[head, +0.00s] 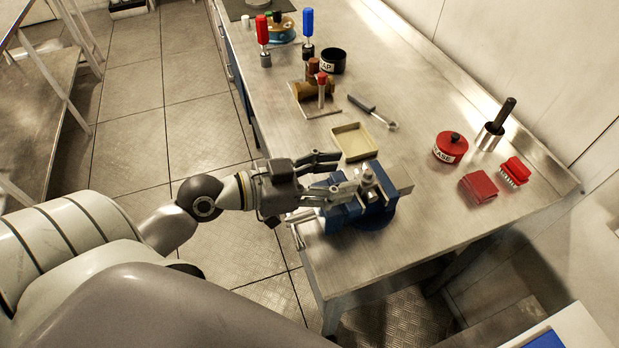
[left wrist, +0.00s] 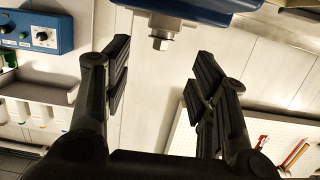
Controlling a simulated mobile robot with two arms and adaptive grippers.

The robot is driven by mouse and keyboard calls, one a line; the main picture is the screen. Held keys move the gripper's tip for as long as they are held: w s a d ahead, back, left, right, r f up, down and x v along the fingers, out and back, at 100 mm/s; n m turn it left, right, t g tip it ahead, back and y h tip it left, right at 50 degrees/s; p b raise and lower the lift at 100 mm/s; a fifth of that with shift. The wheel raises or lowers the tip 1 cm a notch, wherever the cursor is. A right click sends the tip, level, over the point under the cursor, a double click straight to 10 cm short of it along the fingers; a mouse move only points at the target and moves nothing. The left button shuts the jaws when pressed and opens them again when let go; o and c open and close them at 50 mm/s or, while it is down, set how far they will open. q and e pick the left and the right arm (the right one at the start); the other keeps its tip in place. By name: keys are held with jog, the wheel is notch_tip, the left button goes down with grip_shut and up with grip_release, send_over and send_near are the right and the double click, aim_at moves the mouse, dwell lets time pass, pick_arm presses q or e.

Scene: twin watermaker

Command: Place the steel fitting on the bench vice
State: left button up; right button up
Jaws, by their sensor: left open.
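The blue bench vice (head: 378,208) is fixed at the near end of the steel bench. The small silver steel fitting (head: 367,177) stands upright on top of the vice. My left gripper (head: 341,172) is open and empty, its fingers pointing right toward the fitting, with the fitting just past the fingertips. In the left wrist view, the steel fitting (left wrist: 160,38) shows against the blue vice (left wrist: 190,8) at the top, ahead of the two spread fingers (left wrist: 160,72) and apart from them. My right gripper is not in view.
A shallow beige tray (head: 336,134) lies just behind the vice. A wrench (head: 373,110), a wooden block holder (head: 318,95), a red grease tin (head: 450,146), a red cloth (head: 478,187) and a red brush (head: 514,171) are on the bench.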

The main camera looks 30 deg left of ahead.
pick_arm(q)
jog(key=shift+v, duration=2.4)
jog(key=shift+r, duration=0.1)
jog(key=shift+s, duration=0.1)
